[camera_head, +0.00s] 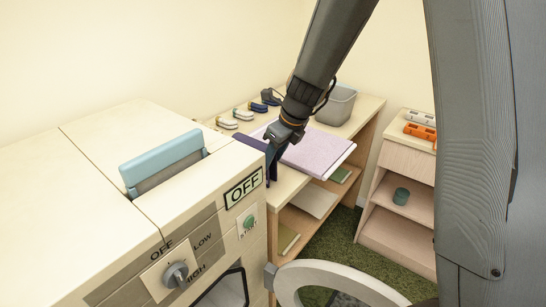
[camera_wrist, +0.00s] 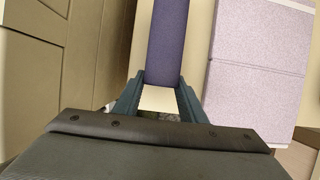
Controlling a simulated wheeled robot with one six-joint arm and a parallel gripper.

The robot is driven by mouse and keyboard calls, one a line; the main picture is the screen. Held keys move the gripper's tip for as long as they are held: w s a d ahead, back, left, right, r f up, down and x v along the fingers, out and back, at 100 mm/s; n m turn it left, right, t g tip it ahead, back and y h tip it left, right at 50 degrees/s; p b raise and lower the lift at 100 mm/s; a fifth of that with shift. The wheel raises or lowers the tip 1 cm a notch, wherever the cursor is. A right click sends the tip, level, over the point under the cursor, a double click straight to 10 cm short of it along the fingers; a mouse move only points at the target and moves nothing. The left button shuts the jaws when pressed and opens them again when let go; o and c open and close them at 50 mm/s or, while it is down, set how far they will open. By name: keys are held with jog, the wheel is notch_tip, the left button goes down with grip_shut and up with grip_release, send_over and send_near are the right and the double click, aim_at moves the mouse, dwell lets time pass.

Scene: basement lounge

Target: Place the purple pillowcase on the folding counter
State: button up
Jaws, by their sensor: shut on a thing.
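The purple pillowcase is a dark purple folded strip (camera_wrist: 167,42) between the fingers of my gripper (camera_wrist: 158,95) in the wrist view. In the head view, it (camera_head: 248,142) shows beside the gripper (camera_head: 272,172), partly hidden by it. My gripper is shut on it at the near edge of the folding counter (camera_head: 364,112), beside the washing machine. I cannot tell whether the pillowcase touches the counter top. A paler lilac folded cloth (camera_head: 318,150) lies flat on the counter to the right; it also shows in the wrist view (camera_wrist: 258,90).
A machine (camera_head: 105,150) with a blue flap, dial and OFF sign stands close on the left. Its round door (camera_head: 335,275) hangs open in front. A grey bin (camera_head: 338,105) and several small items stand at the counter's back. A low shelf unit (camera_head: 405,165) stands right.

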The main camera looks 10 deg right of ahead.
jog(key=o, duration=1.1)
jog(key=b+v, duration=0.1)
jog(key=v, duration=1)
jog(key=s+d+f+n+g+h, duration=0.1)
jog(key=s+d+f+n, duration=0.3)
jog(key=s+n, duration=0.5)
jog(key=s+d+f+n+g+h, duration=0.1)
jog(key=s+d+f+n, duration=0.3)
jog(key=n, duration=1.4)
jog(key=shift+s+d+f+h, duration=0.15)
jog(key=shift+s+f+h, duration=0.45)
jog(key=shift+s+f, duration=1.9)
jog(key=shift+s+r, duration=0.7)
jog(key=shift+r, duration=0.05)
